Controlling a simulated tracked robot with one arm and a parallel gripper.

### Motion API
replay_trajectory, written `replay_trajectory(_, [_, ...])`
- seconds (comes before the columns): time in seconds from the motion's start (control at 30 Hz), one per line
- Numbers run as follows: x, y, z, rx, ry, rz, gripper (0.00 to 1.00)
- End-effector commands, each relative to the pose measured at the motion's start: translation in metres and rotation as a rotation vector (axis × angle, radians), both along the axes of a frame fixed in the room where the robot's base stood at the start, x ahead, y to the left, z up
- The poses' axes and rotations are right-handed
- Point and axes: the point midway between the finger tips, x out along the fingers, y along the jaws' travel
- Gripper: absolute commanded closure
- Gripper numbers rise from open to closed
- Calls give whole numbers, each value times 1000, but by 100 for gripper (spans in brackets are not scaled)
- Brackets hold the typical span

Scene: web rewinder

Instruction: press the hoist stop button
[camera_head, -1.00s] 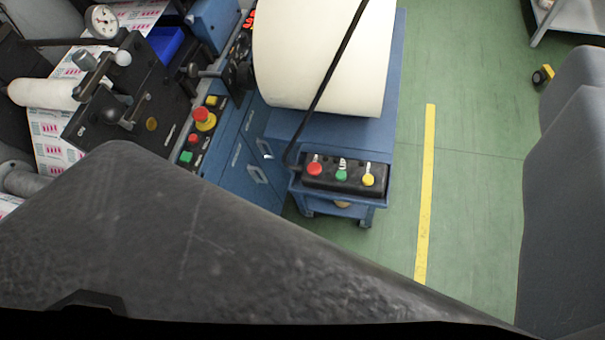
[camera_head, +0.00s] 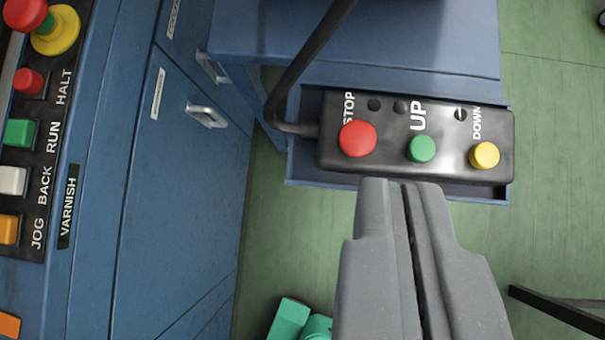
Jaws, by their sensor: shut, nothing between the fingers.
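The hoist control box (camera_head: 385,158) is a black pendant lying in a blue tray, with a cable at its left end. Its red STOP button (camera_head: 357,139) is at the left, the green UP button (camera_head: 422,148) in the middle and the yellow DOWN button (camera_head: 484,155) at the right. My gripper (camera_head: 400,183) is shut and empty. Its fingertips show just below the box's near edge, between the STOP and UP buttons and slightly right of STOP. I cannot tell the height gap. No button is hidden.
A machine panel (camera_head: 55,130) at the left carries its own buttons, including a red HALT button (camera_head: 28,81) and a red-and-yellow emergency stop (camera_head: 55,28). The black cable (camera_head: 310,60) rises from the box. A green object (camera_head: 290,318) lies below on the green floor.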

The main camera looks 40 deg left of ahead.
Motion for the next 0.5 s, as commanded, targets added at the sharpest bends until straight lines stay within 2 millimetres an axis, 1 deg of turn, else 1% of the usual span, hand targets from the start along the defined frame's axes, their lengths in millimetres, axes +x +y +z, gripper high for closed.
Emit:
replay_trajectory(0.03, [-1,4,-7,-7,10,5,100])
replay_trajectory(0.13, [-2,7,-14,-12,18,9,100])
replay_trajectory(0.5, [-2,8,-15,-12,20,10,100])
